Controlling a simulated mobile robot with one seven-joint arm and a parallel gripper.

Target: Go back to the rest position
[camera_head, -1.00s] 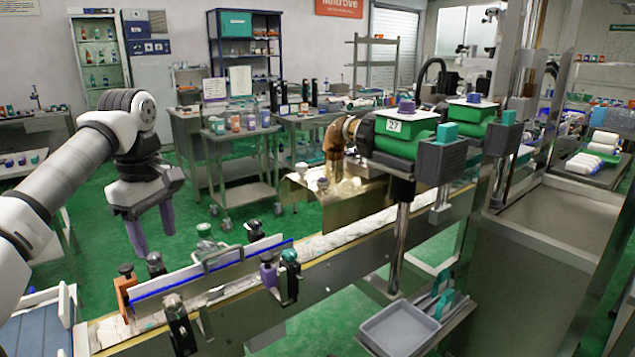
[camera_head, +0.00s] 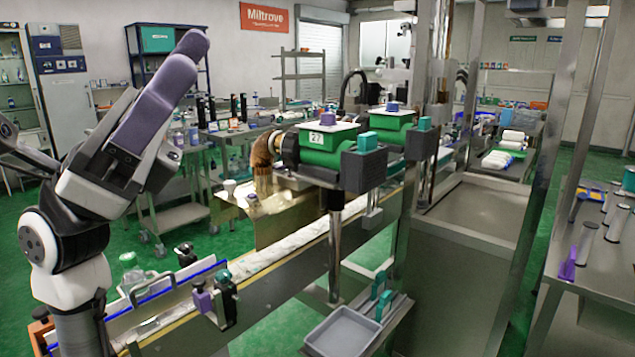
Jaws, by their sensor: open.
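My gripper (camera_head: 165,85) is raised at the left of the head view, its purple fingers pointing up and to the right. It is empty and stands clear of the conveyor. My white and dark arm rises below it from the lower left. The conveyor (camera_head: 285,247) runs diagonally below and to the right of the gripper. The green applicator heads (camera_head: 318,147) stand over it at mid picture, apart from the gripper. My arm hides part of the conveyor's near left end.
A grey tray (camera_head: 343,335) is at the conveyor's near side. Small clamps (camera_head: 213,299) and a guide rail (camera_head: 168,285) stand along the conveyor at lower left. Carts (camera_head: 180,215) and shelves are behind. Metal posts and a bench (camera_head: 600,270) are at the right.

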